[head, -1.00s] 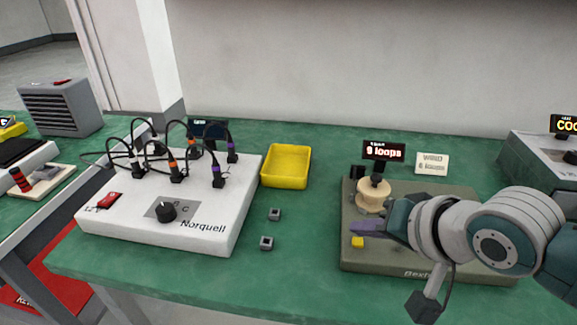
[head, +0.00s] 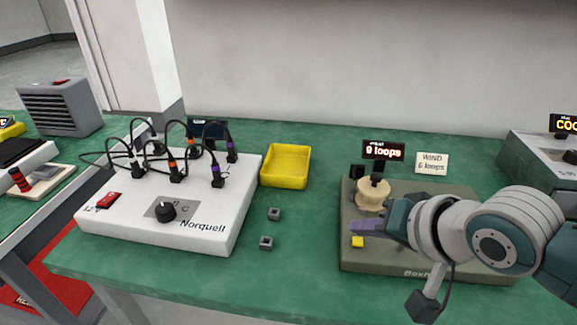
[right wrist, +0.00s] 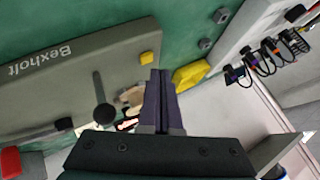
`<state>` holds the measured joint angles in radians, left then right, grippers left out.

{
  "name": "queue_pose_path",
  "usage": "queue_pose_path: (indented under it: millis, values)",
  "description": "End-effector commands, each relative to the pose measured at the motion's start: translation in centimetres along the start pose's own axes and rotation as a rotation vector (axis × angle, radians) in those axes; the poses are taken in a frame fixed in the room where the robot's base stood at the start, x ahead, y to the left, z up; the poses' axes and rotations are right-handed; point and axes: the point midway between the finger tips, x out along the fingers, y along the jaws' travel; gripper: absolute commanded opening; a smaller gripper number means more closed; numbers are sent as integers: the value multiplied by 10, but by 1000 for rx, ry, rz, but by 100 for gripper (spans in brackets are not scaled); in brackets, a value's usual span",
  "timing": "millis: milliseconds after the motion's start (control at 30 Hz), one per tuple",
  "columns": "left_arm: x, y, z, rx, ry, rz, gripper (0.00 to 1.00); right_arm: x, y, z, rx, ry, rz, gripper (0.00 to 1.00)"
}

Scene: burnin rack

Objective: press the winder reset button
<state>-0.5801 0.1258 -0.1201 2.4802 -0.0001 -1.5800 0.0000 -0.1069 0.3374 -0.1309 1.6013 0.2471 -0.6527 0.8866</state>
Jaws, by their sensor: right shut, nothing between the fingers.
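The winder is an olive-grey box (head: 390,262) on the green bench, with a pale spool (head: 372,196) and a small display (head: 384,151) that appears to read "0 loops". A small yellow button (head: 357,242) sits at its front left corner; it also shows in the right wrist view (right wrist: 147,58). My right gripper (head: 354,226) is shut and empty. Its purple fingertips (right wrist: 160,74) are close to the yellow button, just behind it in the head view, and appear apart from it. My left gripper is not in view.
A card (head: 432,163) reading "WIND 6 loops" stands behind the winder. A yellow tray (head: 286,184), two small grey blocks (head: 274,214) and a white Norquell box with cables (head: 205,238) are to the left. A grey unit (head: 530,160) stands at right.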

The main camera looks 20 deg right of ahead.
Motion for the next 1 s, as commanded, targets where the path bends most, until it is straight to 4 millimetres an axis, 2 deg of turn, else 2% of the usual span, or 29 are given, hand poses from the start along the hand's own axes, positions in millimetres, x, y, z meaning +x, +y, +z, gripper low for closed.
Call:
queue_pose_path:
  millis: [1000]
  values:
    - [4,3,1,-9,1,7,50,8,5,5,0,0,0,0]
